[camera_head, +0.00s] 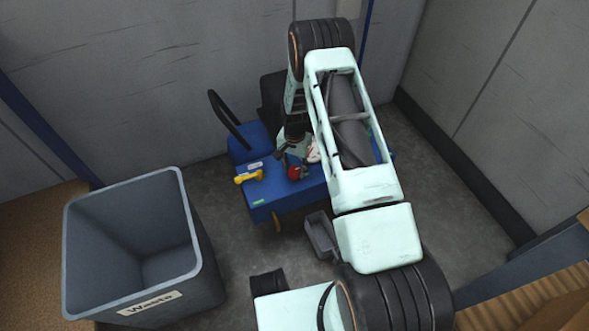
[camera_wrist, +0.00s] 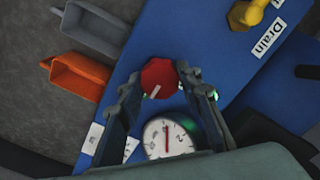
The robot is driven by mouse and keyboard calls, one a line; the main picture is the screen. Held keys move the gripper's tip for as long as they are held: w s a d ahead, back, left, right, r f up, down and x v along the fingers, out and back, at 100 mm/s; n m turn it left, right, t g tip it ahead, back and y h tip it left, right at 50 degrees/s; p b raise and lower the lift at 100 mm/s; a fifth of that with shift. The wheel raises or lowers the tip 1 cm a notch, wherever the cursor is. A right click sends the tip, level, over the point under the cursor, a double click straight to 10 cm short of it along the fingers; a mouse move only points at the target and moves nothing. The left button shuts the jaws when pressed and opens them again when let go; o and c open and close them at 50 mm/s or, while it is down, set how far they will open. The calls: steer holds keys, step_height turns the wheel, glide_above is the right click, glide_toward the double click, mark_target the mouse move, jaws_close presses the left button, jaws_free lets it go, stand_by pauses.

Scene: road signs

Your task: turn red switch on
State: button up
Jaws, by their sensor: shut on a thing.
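The red switch (camera_head: 294,173) is a round knob on the top of a blue unit (camera_head: 262,200). In the wrist view the red switch (camera_wrist: 160,78) sits between the two fingertips of my gripper (camera_wrist: 160,92), with a short pale line on its face. My gripper (camera_head: 293,158) reaches down from above and is shut on the red switch. The pale line points toward the lower left in the wrist view. A green glow shows beside the right finger. The fingers hide the sides of the switch.
A white gauge (camera_wrist: 168,138) with a red needle lies just below the switch. A yellow handle (camera_head: 249,176) sits left of it, near a "Drain" label (camera_wrist: 270,38). A grey waste bin (camera_head: 140,240) stands at left.

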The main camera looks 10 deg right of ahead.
mark_target(294, 170)
stand_by(0.4)
steer(key=o, duration=1.2)
steer(key=shift+c, duration=0.2)
steer(key=shift+r, duration=0.15)
step_height(294, 170, up, 12)
